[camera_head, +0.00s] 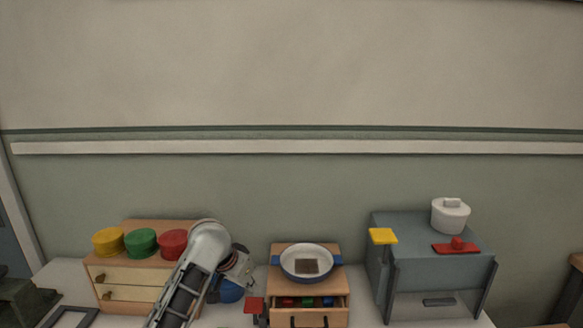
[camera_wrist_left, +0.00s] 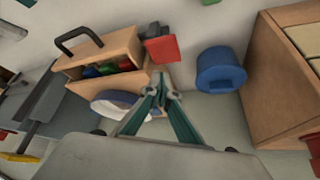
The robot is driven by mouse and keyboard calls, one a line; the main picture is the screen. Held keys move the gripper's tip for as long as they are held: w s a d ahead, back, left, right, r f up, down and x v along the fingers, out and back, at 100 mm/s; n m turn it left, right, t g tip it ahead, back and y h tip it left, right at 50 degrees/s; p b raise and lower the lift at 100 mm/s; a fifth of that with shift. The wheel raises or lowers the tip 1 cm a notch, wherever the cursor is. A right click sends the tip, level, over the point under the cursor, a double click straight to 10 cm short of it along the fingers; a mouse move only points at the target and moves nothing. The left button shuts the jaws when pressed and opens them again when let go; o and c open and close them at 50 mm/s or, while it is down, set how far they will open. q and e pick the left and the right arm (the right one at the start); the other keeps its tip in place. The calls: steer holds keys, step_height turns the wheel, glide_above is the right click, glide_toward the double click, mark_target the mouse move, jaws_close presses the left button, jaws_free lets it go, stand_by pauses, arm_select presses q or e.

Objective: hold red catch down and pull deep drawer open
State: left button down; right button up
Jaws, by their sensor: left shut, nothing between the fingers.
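A small wooden cabinet (camera_head: 276,252) stands in the middle, with its drawer (camera_head: 322,317) pulled out and red, green and blue items (camera_head: 308,302) inside. The drawer also shows in the left wrist view (camera_wrist_left: 124,52), with its black handle (camera_wrist_left: 80,38). The red catch (camera_head: 254,304) is beside the cabinet, left of the drawer; it shows too in the left wrist view (camera_wrist_left: 163,48). My left gripper (camera_wrist_left: 161,91) is shut and empty, apart from the catch. In the head view it (camera_head: 243,270) is left of the cabinet. My right gripper is not in view.
A white pan (camera_head: 293,250) with a brown square is on the cabinet. A blue round canister (camera_wrist_left: 220,70) stands near the catch. Left is a drawer chest (camera_head: 120,283) with yellow, green and red lids. Right is a grey box (camera_head: 400,222) with a white pot (camera_head: 450,216).

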arm_select(q)
steer(key=shift+r, duration=2.25)
steer(key=shift+r, duration=0.1)
steer(key=v, duration=1.1)
steer(key=shift+s+a+r, duration=0.15)
steer(key=shift+s+r, duration=0.05)
steer(key=shift+r, duration=0.1)
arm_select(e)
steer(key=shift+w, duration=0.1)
